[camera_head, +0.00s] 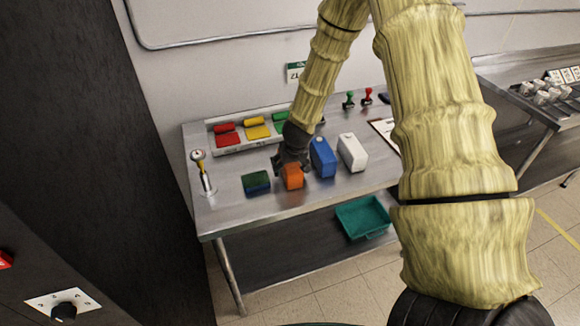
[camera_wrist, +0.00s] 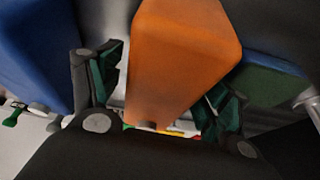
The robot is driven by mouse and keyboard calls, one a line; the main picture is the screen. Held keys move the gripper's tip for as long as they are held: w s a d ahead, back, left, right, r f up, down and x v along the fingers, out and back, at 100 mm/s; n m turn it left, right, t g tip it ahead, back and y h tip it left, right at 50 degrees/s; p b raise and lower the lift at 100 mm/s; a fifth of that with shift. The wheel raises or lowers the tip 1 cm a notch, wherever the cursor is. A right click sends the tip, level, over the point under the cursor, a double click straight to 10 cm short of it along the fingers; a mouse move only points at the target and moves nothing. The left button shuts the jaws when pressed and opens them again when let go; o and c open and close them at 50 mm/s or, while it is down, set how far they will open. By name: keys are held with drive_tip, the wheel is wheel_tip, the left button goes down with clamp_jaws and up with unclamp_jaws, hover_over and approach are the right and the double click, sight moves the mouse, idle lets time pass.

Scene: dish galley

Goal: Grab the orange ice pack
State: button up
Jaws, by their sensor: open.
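The orange ice pack (camera_head: 292,177) stands on the metal table, with a blue pack close on its right. My gripper (camera_head: 291,160) is at the ice pack from above and behind, hiding its upper part in the head view. In the wrist view the ice pack (camera_wrist: 182,55) fills the middle, between the two green-padded fingers of my open gripper (camera_wrist: 165,90). One finger is on each side of it. The right finger looks very near its side; I cannot tell whether either finger touches.
The blue pack (camera_head: 323,158) and a white pack (camera_head: 352,152) stand to the right. A dark green block (camera_head: 255,183) lies to the left, near a gauge on a post (camera_head: 203,170). A tray with coloured items (camera_head: 228,149) is behind. A teal bin (camera_head: 364,216) sits on the lower shelf.

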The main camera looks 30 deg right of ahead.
drive_tip(key=c, duration=1.4)
drive_tip(key=shift+r, duration=0.15)
